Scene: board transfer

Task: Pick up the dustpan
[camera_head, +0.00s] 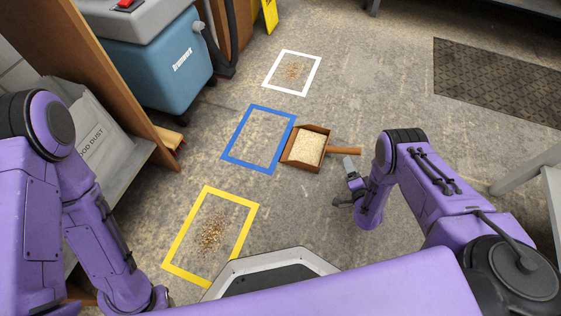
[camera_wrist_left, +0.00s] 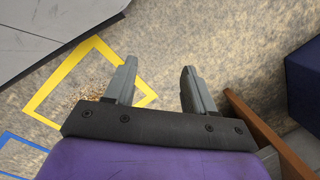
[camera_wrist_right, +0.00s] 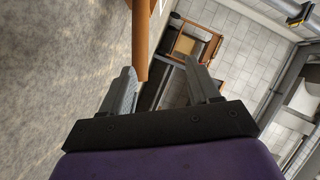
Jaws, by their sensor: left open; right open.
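The brown dustpan (camera_head: 291,150) rests on the floor just right of the blue rectangle and holds pale sawdust (camera_head: 309,148). Its handle (camera_head: 345,151) points right. My right gripper (camera_head: 344,184) is open and empty near the handle's end. In the right wrist view the handle (camera_wrist_right: 140,38) comes down from the top, its end in front of the open jaws of my right gripper (camera_wrist_right: 158,72); I cannot tell whether it lies between them. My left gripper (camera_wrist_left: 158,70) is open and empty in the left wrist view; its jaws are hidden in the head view.
Yellow (camera_head: 236,244), blue (camera_head: 230,139) and white (camera_head: 270,71) rectangles mark the floor; debris lies in the yellow and white ones. A blue machine (camera_head: 165,70) and a dust bin (camera_head: 100,130) stand at left. A dark mat (camera_head: 500,80) and table leg (camera_head: 530,170) are at right.

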